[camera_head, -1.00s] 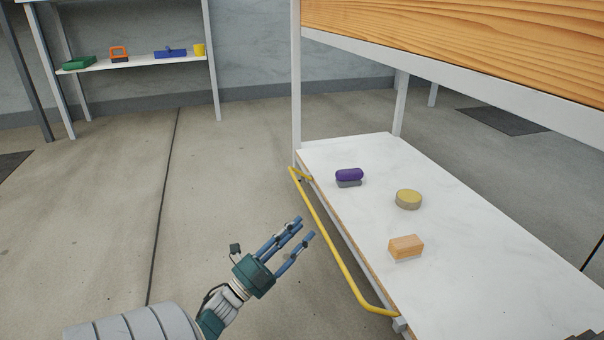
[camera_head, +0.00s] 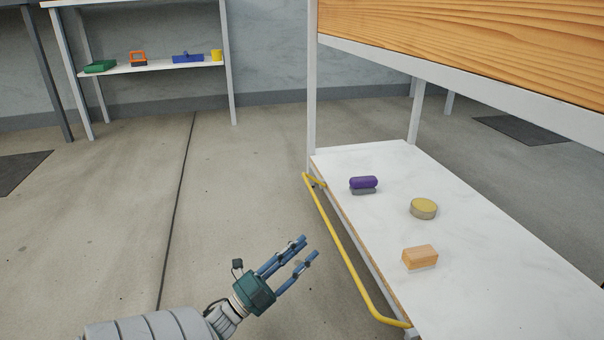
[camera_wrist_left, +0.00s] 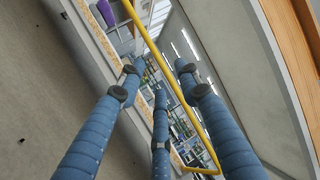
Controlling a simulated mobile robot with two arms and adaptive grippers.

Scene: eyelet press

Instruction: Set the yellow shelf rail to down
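The yellow shelf rail (camera_head: 341,243) is a bent bar along the left long edge of the low white shelf (camera_head: 480,270). It stands out from the edge, its bent ends meeting the shelf frame. Whether it counts as up or down I cannot tell. My left gripper (camera_head: 308,245) is left of the rail, fingers spread and empty, with a gap to the rail in the head view. In the left wrist view the rail (camera_wrist_left: 148,40) crosses behind the spread fingertips of the left gripper (camera_wrist_left: 158,75); contact is not evident. My right gripper is not in view.
On the shelf lie a purple-and-grey piece (camera_head: 363,184), a round yellow piece (camera_head: 423,208) and an orange block (camera_head: 420,257). A wooden panel (camera_head: 480,45) hangs above. A far rack (camera_head: 150,68) holds several items. The floor left of the rail is clear.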

